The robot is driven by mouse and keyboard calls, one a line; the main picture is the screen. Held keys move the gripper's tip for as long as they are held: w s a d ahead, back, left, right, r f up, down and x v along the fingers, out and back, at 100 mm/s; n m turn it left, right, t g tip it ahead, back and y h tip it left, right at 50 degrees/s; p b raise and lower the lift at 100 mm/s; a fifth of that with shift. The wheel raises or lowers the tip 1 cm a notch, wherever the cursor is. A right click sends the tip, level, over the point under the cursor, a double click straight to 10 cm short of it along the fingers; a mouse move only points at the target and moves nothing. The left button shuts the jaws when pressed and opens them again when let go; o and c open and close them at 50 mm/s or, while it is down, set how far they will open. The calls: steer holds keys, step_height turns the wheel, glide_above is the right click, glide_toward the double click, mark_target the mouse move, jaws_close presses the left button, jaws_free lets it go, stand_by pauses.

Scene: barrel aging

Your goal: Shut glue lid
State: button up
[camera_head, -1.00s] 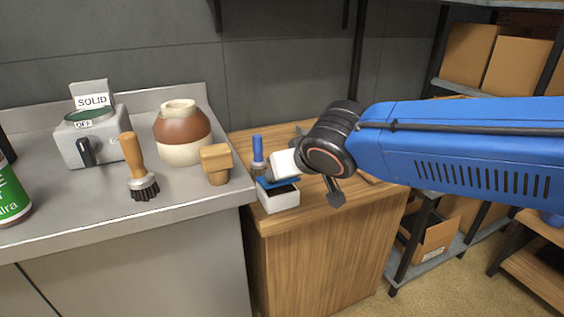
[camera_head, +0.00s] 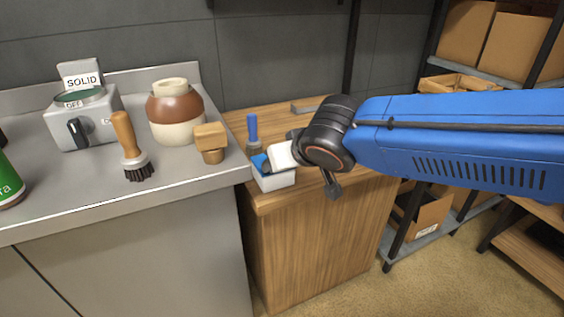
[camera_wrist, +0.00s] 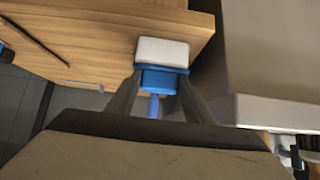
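The glue container is a small white box (camera_head: 276,181) with blue on top, near the front left corner of the wooden cabinet. In the wrist view its white body (camera_wrist: 162,52) lies beyond a blue rim and blue block, which I take for the lid (camera_wrist: 160,80). My gripper (camera_wrist: 160,78) has its dark fingers apart, one on each side of the blue part. I cannot tell whether they touch it. In the head view, a white block at the end of my arm covers much of the box top, so the lid's angle is hidden.
A blue-handled brush (camera_head: 252,130) stands just behind the box. On the grey counter (camera_head: 110,196) to the left are a wooden mallet (camera_head: 210,140), a brown and cream jar (camera_head: 175,112) and a wooden-handled brush (camera_head: 127,145). Shelves with cardboard boxes (camera_head: 468,42) stand at the right.

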steer(key=o, duration=0.4)
steer(key=shift+f, duration=0.15)
steer(key=v, duration=1.7)
steer(key=shift+s+d+r, duration=0.15)
steer(key=shift+r, duration=0.1)
steer(key=shift+f, duration=0.1)
steer(key=s+d+f+m+g+h, duration=0.1)
steer(key=d+f, duration=0.5)
steer(key=f, duration=0.1)
steer(key=s+d+f+m+g+h, duration=0.1)
steer(key=s+d+f, duration=0.1)
steer(key=d+f, duration=0.4)
steer(key=s+d+f+m+g+h, duration=0.1)
steer(key=d+f+m+g, duration=0.1)
steer(key=d+f, duration=0.5)
steer(key=shift+s+d+f, duration=0.3)
steer(key=shift+s+d, duration=0.05)
